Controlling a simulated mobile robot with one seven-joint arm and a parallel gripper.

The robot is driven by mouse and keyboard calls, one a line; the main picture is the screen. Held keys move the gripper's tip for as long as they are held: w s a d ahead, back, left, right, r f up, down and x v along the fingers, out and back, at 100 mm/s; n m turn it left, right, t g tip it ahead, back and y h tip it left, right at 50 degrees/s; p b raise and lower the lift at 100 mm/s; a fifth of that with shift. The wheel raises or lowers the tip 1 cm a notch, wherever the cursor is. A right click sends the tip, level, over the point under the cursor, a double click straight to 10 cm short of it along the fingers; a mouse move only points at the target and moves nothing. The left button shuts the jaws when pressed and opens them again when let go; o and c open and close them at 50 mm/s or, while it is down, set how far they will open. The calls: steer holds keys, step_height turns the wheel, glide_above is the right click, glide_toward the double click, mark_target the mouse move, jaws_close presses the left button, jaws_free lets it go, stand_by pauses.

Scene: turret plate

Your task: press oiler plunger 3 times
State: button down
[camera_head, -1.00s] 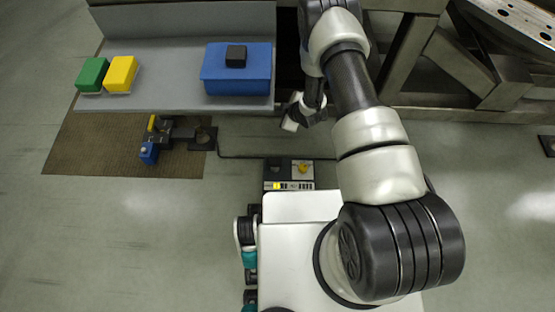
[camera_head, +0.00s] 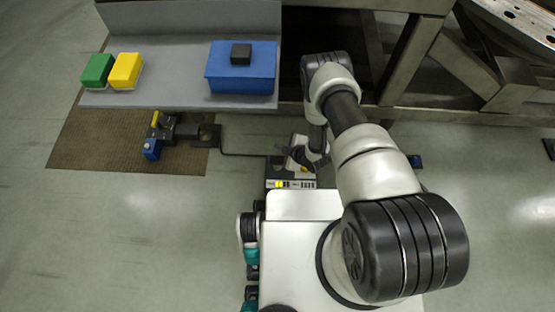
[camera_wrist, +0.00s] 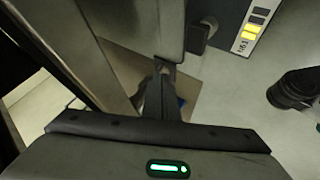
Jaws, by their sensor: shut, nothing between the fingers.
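My gripper (camera_head: 298,163) is low beside my base in the head view, over a small dark box (camera_head: 278,177) with a light, yellow-marked label strip. It hides most of the box top and its yellow knob. In the wrist view my gripper's fingers (camera_wrist: 165,68) are shut and empty. A black device (camera_head: 172,132) with a yellow part and a blue part stands on the brown mat. No plunger can be made out for certain; I cannot tell which device is the oiler.
A grey bench (camera_head: 180,98) holds a blue case (camera_head: 242,72), a green block (camera_head: 97,69) and a yellow block (camera_head: 126,69). The mat (camera_head: 75,150) lies before it. A dark cable crosses the floor. Steel frame legs stand at right. Floor at left is clear.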

steer(key=b, duration=0.5)
glide_above(277, 159)
steer(key=s+d, duration=0.1)
step_height(277, 159, down, 6)
steer(key=shift+s+f, duration=0.15)
steer(key=shift+f+p, duration=0.25)
steer(key=shift+p, duration=0.35)
steer(key=shift+f, duration=0.8)
steer(key=shift+f, duration=0.4)
steer(key=shift+f, duration=1.1)
stand_by(1.1)
steer(key=shift+r, duration=0.1)
steer(key=shift+r+p, duration=1.2)
steer(key=shift+r, duration=0.2)
steer(key=shift+r, duration=0.1)
